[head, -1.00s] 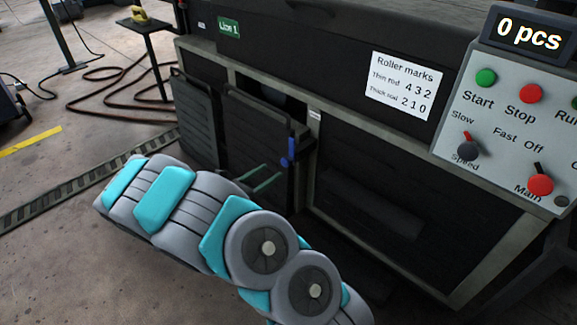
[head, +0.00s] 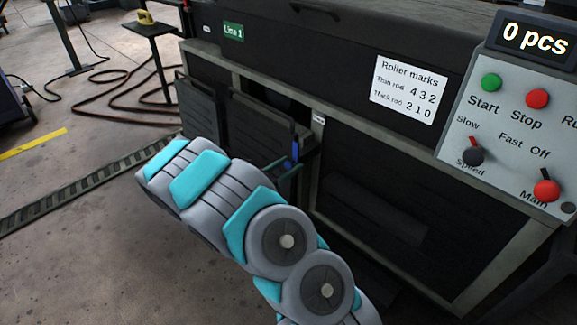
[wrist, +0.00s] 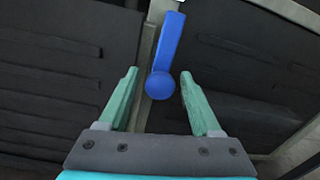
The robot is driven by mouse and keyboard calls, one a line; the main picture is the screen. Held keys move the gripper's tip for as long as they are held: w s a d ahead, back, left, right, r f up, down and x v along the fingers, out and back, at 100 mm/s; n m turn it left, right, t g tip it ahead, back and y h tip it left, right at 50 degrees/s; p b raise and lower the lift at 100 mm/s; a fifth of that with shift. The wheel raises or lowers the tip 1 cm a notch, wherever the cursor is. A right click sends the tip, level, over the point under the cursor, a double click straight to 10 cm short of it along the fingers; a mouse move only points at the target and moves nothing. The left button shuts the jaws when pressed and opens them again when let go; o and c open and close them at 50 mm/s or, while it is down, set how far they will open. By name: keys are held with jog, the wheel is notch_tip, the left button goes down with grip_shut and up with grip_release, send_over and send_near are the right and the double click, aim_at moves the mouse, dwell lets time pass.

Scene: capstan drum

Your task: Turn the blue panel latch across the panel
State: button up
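The blue panel latch (wrist: 169,48) has a round hub at its lower end and a handle pointing up, slightly tilted right, in the wrist view. It sits on the metal frame post between two dark panels. In the head view the latch (head: 295,151) is small and partly covered by my green fingers. My gripper (wrist: 159,73) is open, with one finger left and one right of the hub. Gaps show between the fingers and the latch. In the head view my gripper (head: 286,168) is in front of the latch, and my arm covers part of the panel.
A dark panel (head: 258,125) with a top rail stands left of the post, beside another dark panel (head: 197,112). A control box (head: 515,130) with buttons and knobs is at right. A roller marks sign (head: 410,88) is on the machine front.

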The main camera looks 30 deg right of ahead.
grip_shut()
dwell(0.3)
dwell(0.9)
